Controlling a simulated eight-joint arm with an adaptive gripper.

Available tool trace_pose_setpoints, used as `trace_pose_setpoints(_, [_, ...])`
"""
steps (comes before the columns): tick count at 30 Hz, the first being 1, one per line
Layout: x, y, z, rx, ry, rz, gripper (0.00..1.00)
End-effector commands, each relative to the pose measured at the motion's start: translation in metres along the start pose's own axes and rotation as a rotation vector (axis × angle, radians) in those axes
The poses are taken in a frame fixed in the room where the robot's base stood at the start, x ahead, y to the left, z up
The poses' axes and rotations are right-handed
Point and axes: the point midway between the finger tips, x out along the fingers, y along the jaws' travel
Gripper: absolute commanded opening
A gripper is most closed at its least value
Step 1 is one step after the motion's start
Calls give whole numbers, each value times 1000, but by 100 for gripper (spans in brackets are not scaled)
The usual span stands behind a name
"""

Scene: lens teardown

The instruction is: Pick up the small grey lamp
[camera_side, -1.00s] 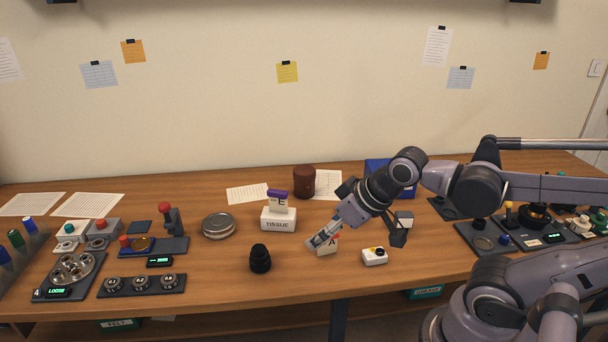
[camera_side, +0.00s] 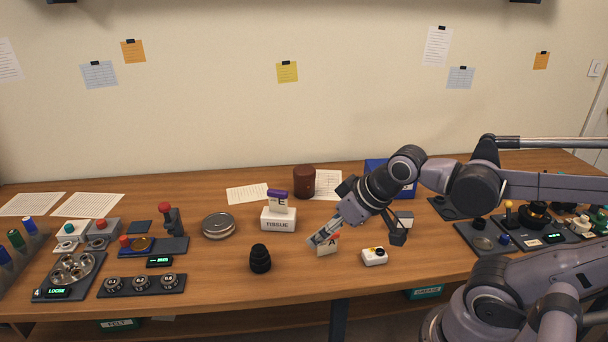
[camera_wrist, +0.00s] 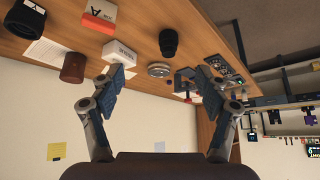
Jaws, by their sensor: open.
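I cannot pick out the small grey lamp with certainty in either view. A small pale grey block-like shape (camera_side: 405,218) shows right of my wrist in the side view, partly behind a dark part of my arm; I cannot tell what it is. My gripper (camera_side: 317,240) points down and left over the middle of the table, close to a small white box marked A (camera_side: 328,248); contact cannot be told. In the wrist view my gripper (camera_wrist: 165,90) has its two fingers wide apart with nothing between them.
A black lens-like stack (camera_side: 260,258) stands left of my gripper, with a tissue box (camera_side: 278,220) behind it. A white box with a yellow button (camera_side: 374,257) lies to the right. A brown cup (camera_side: 304,181) stands behind. Stations with knobs crowd both table ends.

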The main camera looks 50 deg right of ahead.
Motion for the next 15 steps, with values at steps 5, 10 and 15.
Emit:
trace_pose_setpoints(5, [4, 44, -11, 114, -63, 76, 75])
trace_pose_setpoints(10, [10, 115, -15, 295, -163, 174, 75])
trace_pose_setpoints(15, [12, 190, -2, 485, -260, 253, 75])
